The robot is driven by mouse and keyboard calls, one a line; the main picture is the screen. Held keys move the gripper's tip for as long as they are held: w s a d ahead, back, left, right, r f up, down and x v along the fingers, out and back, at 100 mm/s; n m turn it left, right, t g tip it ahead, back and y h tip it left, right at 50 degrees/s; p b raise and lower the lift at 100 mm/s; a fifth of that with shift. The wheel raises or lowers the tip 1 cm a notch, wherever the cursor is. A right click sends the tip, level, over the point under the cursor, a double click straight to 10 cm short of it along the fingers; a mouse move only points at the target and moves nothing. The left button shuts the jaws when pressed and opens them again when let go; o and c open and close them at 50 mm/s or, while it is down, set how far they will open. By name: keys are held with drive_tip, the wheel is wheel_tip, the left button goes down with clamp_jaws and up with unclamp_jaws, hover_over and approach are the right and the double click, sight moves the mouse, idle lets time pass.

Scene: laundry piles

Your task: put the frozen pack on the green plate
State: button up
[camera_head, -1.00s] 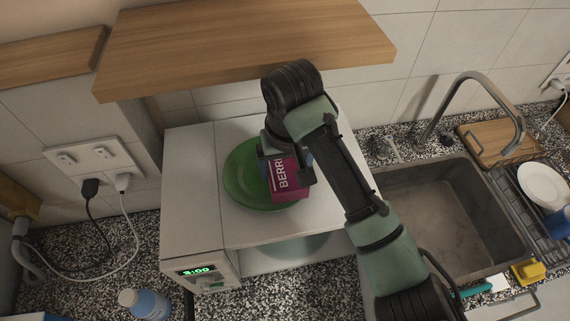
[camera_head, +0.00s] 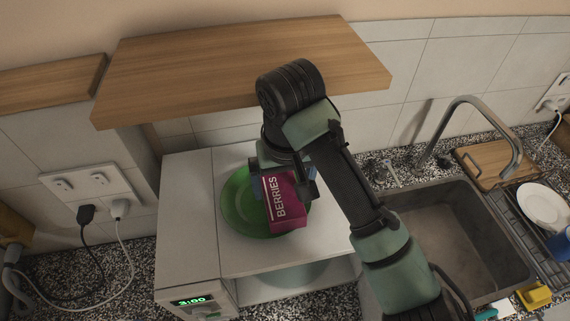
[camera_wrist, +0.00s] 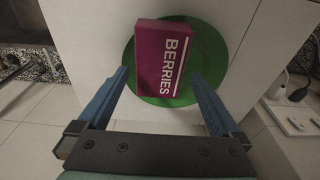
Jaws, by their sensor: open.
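The frozen pack is a magenta box (camera_head: 284,203) marked BERRIES. It lies on the green plate (camera_head: 236,212), which sits on top of the white microwave. In the wrist view the pack (camera_wrist: 159,62) rests over the left and middle part of the plate (camera_wrist: 210,58), with the green rim showing around it. My gripper (camera_head: 283,186) is above the pack in the head view. In the wrist view my gripper (camera_wrist: 160,92) has its two blue fingers wide apart, with a gap between them and the pack. It is open and empty.
The microwave (camera_head: 186,235) has its door open at the front. A wooden shelf (camera_head: 240,65) hangs close above my arm. A sink (camera_head: 440,235) with a faucet (camera_head: 480,105) is at right. Plugged cords (camera_head: 120,210) hang at left.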

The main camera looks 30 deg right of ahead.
sight(285, 203)
wheel_tip(285, 203, up, 8)
drive_tip(key=s+p, duration=0.1)
drive_tip(key=shift+a, duration=0.1)
idle(0.6)
